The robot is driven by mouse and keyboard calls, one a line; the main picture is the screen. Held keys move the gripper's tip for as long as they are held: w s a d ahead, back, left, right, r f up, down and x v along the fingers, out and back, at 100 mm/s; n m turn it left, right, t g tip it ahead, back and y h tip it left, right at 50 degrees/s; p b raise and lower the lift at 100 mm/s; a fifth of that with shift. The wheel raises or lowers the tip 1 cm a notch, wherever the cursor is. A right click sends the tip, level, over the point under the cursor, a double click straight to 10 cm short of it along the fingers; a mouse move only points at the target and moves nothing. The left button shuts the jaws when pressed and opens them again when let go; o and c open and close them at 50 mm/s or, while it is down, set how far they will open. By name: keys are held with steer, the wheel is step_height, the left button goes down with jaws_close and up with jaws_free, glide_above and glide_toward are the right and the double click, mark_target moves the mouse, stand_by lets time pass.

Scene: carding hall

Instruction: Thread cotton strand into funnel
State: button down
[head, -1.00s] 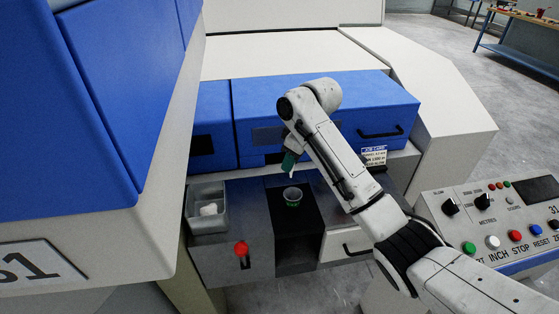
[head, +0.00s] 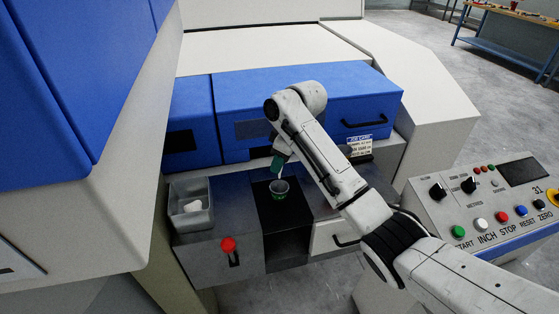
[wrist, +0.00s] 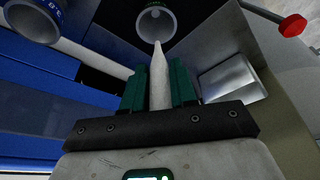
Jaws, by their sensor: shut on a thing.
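The white cotton strand (wrist: 159,80) tapers to a point and is gripped between the green fingers of my gripper (wrist: 159,88). In the head view my gripper (head: 278,164) points down, its fingers just above the funnel (head: 279,191), a grey cup with a green band in a dark recess. In the wrist view the tip overlaps the near rim of the funnel's round mouth (wrist: 153,30). I cannot tell whether it touches or is inside.
A grey bin (head: 190,207) with white cotton stands left of the recess. A red-knobbed lever (head: 228,245) sits in front. Blue covers (head: 300,105) rise behind. A button panel (head: 485,215) is at right. Another round opening (wrist: 35,20) shows in the wrist view.

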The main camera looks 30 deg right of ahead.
mark_target(279, 177)
step_height(279, 177, down, 2)
steer(key=shift+b, duration=0.75)
steer(key=shift+f+b, duration=0.65)
steer(key=shift+f, duration=1.45)
steer(key=c, duration=0.8)
jaws_free()
steer(key=v, duration=1)
steer(key=shift+r+b, duration=0.35)
steer(key=shift+s+f, duration=0.1)
steer(key=shift+s, duration=0.1)
